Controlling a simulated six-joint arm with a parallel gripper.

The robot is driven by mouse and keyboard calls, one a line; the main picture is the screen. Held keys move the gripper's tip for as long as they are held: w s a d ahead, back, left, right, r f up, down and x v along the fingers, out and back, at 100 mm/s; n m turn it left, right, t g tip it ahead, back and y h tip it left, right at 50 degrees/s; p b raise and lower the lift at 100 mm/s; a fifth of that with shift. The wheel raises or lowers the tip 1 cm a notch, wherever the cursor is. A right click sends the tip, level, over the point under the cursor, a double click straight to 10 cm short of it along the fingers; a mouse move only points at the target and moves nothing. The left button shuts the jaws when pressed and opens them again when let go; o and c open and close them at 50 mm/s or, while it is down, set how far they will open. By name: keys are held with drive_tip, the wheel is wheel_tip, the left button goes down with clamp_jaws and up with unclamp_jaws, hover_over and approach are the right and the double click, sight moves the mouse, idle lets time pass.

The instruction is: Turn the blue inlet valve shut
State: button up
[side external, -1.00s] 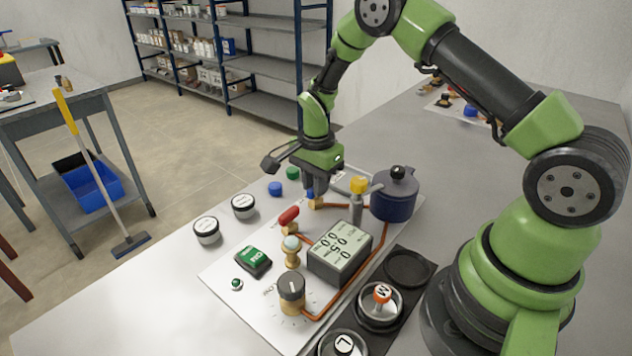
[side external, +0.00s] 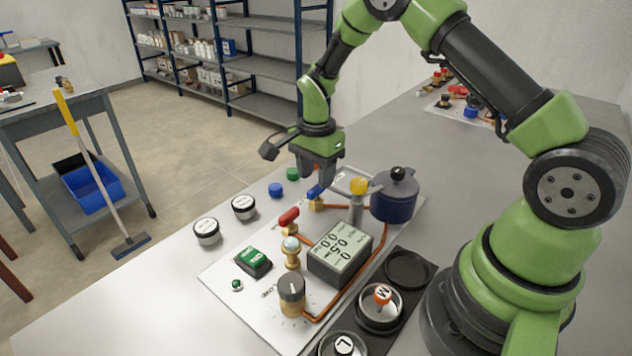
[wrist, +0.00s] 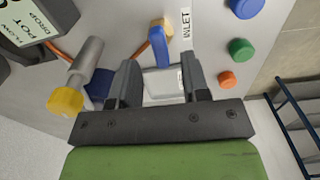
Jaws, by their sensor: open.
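The blue inlet valve has a blue lever (side external: 315,193) on a brass body (side external: 317,205), at the far end of the white board. The wrist view shows its blue lever (wrist: 160,52) beside the INLET label (wrist: 186,22), at an angle to the copper pipe. My gripper (side external: 318,180) is above the valve, fingers down. In the wrist view my gripper (wrist: 160,72) is open, with a finger to either side of the lever's line. The lever appears clear of both fingers.
A post with a yellow top (side external: 358,186) and a dark blue pot (side external: 393,203) stand close right of the valve. A red-handled valve (side external: 289,216) and a display box (side external: 340,250) are nearer. Blue (side external: 275,189) and green (side external: 292,174) knobs lie left.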

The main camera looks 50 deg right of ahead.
wheel_tip(320, 180, up, 7)
idle(0.3)
wheel_tip(320, 180, up, 8)
drive_tip(key=n+t, duration=0.2)
drive_tip(key=n, duration=0.1)
hover_over(316, 187)
drive_tip(key=s+a, duration=0.2)
drive_tip(key=s, duration=0.1)
drive_tip(key=s+a+r+n+t, duration=0.2)
drive_tip(key=s+a+r+n, duration=0.15)
drive_tip(key=s+r, duration=0.3)
drive_tip(key=s+a+r+n+t+y, duration=0.2)
drive_tip(key=s+n, duration=0.5)
drive_tip(key=s, duration=0.5)
drive_tip(key=shift+a+r+n+t, duration=0.35)
drive_tip(key=shift+a+r+t, duration=0.05)
drive_tip(key=shift+a+t, duration=0.2)
drive_tip(key=shift+w+d, duration=0.1)
